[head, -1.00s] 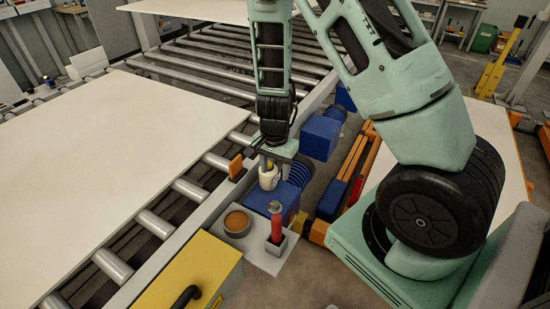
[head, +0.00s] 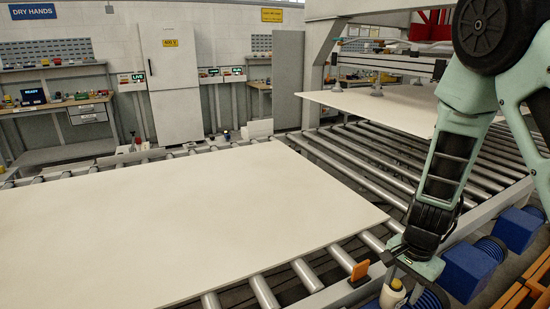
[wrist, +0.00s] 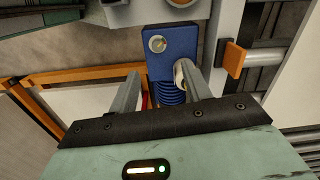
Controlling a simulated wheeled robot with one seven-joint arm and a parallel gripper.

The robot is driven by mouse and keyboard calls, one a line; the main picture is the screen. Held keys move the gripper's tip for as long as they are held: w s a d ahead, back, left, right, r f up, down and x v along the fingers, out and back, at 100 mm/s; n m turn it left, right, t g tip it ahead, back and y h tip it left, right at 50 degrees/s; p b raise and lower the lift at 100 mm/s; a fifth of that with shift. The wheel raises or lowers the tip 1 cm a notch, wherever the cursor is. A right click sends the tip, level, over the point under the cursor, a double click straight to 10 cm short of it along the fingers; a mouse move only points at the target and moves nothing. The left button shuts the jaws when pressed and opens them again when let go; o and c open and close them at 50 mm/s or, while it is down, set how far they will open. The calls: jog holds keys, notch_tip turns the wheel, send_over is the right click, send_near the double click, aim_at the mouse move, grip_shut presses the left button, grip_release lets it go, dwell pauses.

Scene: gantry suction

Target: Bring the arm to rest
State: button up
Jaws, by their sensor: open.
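My gripper (head: 403,278) points down beside the conveyor, at the lower right of the head view. In the wrist view my gripper (wrist: 158,75) has its two fingers spread apart, with nothing clamped between them. My arm comes down from the upper right and is bent.
A blue motor housing (wrist: 172,50) lies below the fingers. An orange block (head: 360,271) stands on the conveyor's edge rail. A large pale panel (head: 190,215) lies on the rollers (head: 265,292). Another panel (head: 385,106) is under the gantry at the back. Shelves and a cabinet (head: 172,85) line the wall.

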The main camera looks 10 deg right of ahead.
jog(key=s+a+r+n+y, duration=0.15)
jog(key=a+r+n, duration=0.3)
jog(key=a, duration=0.45)
jog(key=s+a+r+n, duration=0.5)
jog(key=s+r+n, duration=0.1)
jog(key=s+n, duration=0.2)
jog(key=s+a+r+n+h, duration=0.1)
jog(key=s+a+r+n, duration=0.5)
jog(key=s, duration=0.3)
jog(key=shift+r+n, duration=0.35)
jog(key=shift+n, duration=0.5)
jog(key=shift+a, duration=0.1)
